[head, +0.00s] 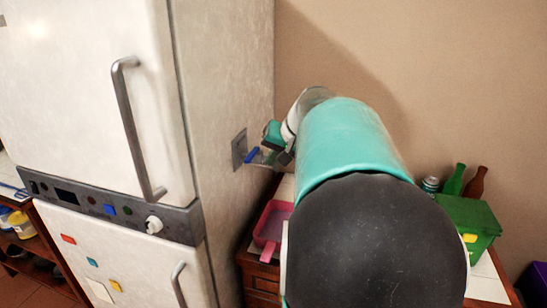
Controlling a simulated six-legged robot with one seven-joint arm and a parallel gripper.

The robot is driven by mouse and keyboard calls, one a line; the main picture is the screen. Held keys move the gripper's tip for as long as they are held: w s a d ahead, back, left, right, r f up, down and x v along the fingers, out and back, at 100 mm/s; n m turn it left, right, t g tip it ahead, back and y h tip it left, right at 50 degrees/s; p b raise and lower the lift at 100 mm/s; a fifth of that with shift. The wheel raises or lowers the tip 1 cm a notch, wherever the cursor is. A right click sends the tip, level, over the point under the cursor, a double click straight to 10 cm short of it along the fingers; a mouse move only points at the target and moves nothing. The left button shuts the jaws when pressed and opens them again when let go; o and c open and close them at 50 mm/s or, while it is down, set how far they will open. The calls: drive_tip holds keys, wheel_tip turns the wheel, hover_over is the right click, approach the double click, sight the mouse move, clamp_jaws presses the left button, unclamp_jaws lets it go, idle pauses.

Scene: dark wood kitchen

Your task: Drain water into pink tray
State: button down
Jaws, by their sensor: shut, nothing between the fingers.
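A small tap with a blue handle (252,155) sticks out from a grey plate on the right side of the white fridge. My gripper (273,157) is shut beside this tap, just right of the blue handle. I cannot tell whether it touches it. My arm hides part of the gripper. The pink tray (263,241) lies on the counter below the tap, its handle towards me. My arm covers its right part. Its inside looks greyish pink; I cannot tell whether it holds water.
The fridge (226,100) stands close on the left, with a control panel (110,210) and metal door handles. A green box (468,222), a can (430,184) and two bottles stand on the counter right of my arm. A shelf with jars is at the far left.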

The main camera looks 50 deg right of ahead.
drive_tip(key=v, duration=1)
drive_tip(key=shift+a, duration=0.35)
drive_tip(key=s+a+f+n, duration=0.2)
drive_tip(key=a+f, duration=0.3)
drive_tip(key=a, duration=0.5)
drive_tip(key=s+a+f+n+g, duration=0.1)
drive_tip(key=s+a+f+n, duration=0.2)
drive_tip(key=a+f, duration=0.3)
drive_tip(key=s+a+f+n, duration=0.2)
drive_tip(key=a+f+n, duration=0.2)
drive_tip(key=a, duration=1.2)
drive_tip(key=shift+s+f+g, duration=0.2)
drive_tip(key=shift+f+g, duration=0.2)
drive_tip(key=shift+f, duration=0.4)
